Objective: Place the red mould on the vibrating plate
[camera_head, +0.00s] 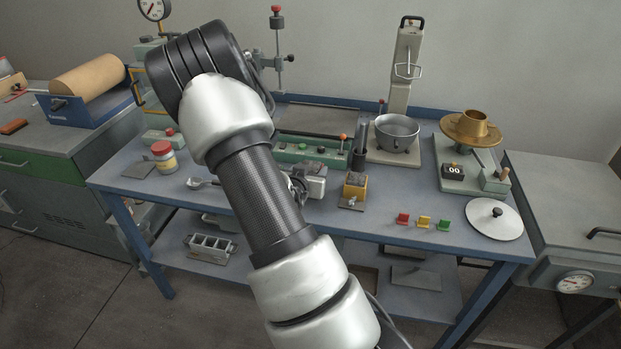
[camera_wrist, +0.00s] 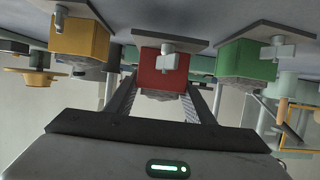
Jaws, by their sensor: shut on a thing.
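The red mould (camera_wrist: 160,72) is in the middle of the wrist view, which shows the scene upside down. My gripper (camera_wrist: 162,90) is shut on it, one finger on each side. The mould has a grey base plate and a small metal clamp, and grey material shows at its mouth. It stands in line with its neighbours; I cannot tell whether it touches the bench. My arm hides it in the head view. A flat grey plate (camera_head: 322,119) behind the green button panel (camera_head: 310,150) looks like the vibrating plate.
A yellow mould (camera_wrist: 80,42) and a green mould (camera_wrist: 247,60) stand close on either side; the yellow one also shows in the head view (camera_head: 355,186). A metal bowl (camera_head: 396,132) and brass flow table (camera_head: 471,128) stand to the right. Small coloured tags (camera_head: 424,222) lie near the front edge.

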